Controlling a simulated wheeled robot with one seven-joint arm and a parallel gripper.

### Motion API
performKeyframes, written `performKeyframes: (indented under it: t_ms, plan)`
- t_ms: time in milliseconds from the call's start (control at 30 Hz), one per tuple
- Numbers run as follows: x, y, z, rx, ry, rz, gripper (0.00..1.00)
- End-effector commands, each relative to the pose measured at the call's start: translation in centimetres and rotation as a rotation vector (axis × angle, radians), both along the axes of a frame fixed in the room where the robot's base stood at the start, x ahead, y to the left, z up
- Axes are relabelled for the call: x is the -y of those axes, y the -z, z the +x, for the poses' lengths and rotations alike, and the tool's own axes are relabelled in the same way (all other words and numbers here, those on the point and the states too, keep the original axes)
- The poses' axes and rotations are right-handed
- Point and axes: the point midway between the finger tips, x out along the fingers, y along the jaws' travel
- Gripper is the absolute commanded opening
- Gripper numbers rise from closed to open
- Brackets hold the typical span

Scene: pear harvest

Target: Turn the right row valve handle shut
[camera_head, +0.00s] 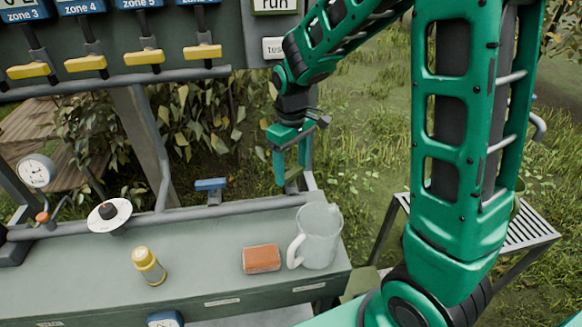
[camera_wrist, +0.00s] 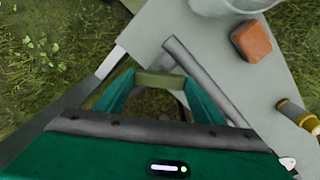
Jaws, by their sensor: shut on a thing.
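The right row valve handle is an olive-green bar (camera_wrist: 160,83) near the right end of the grey pipe (camera_head: 250,203) along the bench's back. In the head view only a small part of this handle (camera_head: 293,176) shows between my fingers. My gripper (camera_head: 290,184) reaches down over it from above, fingers pointing down. In the wrist view the bar spans the space between the two green fingertips of my gripper (camera_wrist: 158,88), and they are closed on its ends. The pipe (camera_wrist: 205,78) runs diagonally beside it. The valve body under the handle is mostly hidden.
Another valve with a blue handle (camera_head: 211,184) sits left on the pipe. A clear jug (camera_head: 318,236) stands close in front of my gripper, beside an orange block (camera_head: 261,259) and a yellow-capped bottle (camera_head: 149,266). Yellow zone levers (camera_head: 144,57) hang above. Grass lies behind.

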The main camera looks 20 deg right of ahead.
Motion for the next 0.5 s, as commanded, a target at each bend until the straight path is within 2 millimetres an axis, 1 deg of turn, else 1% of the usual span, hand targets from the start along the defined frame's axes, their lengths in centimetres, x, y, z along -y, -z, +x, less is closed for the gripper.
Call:
performKeyframes:
  t_ms: [33,300,500]
  plan:
    - [0.07,-0.21,0.33,0.01,0.045,0.0,0.4]
    - [0.09,-0.24,0.37,0.01,0.296,0.001,0.4]
    - [0.09,-0.26,0.41,0.011,0.453,0.001,0.4]
